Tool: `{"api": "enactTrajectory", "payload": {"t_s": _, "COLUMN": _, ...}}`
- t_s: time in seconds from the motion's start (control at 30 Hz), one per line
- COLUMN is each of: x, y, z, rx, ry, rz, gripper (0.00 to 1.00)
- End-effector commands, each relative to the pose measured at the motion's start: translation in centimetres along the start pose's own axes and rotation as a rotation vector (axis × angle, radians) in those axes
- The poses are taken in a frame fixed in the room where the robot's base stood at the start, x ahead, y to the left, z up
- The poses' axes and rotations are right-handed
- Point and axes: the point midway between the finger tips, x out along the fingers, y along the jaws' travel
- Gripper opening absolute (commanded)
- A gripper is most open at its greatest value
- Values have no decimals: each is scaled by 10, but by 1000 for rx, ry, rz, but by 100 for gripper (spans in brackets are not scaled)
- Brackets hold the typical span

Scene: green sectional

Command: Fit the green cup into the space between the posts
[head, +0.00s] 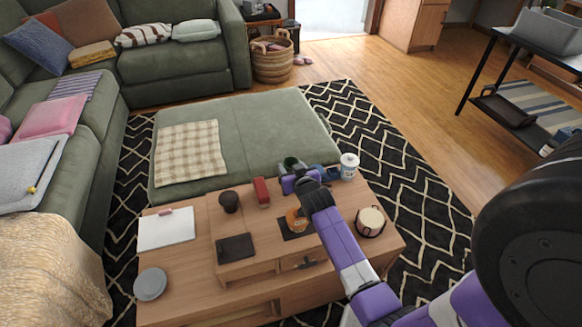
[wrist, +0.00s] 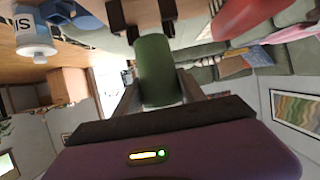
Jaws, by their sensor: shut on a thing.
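The green cup (wrist: 155,70) is held between the two fingers of my gripper (wrist: 158,92) in the wrist view. In the head view the cup (head: 291,163) shows just beyond my purple gripper (head: 292,176), above the far edge of the coffee table. Two dark brown upright pieces, which look like the posts (wrist: 117,16), stand at the top of the wrist view, one on each side of the cup's far end. I cannot tell whether the cup touches them. In the head view my gripper and arm hide that spot.
A white jar (head: 349,166) and a blue object (head: 322,171) stand right of my gripper; a red object (head: 262,191) and dark cup (head: 229,201) stand left. An orange item (head: 296,220) and round container (head: 370,221) are nearer on the wooden table (head: 190,276).

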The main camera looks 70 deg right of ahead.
Motion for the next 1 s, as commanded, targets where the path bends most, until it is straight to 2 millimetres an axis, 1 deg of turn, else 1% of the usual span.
{"api": "enactTrajectory", "payload": {"t_s": 0.6, "x": 0, "y": 0, "z": 0, "rx": 0, "ry": 0, "rz": 0, "gripper": 8}}
{"api": "enactTrajectory", "payload": {"t_s": 1.0, "x": -5, "y": 0, "z": -13, "rx": 0, "ry": 1, "rz": 0, "gripper": 8}}
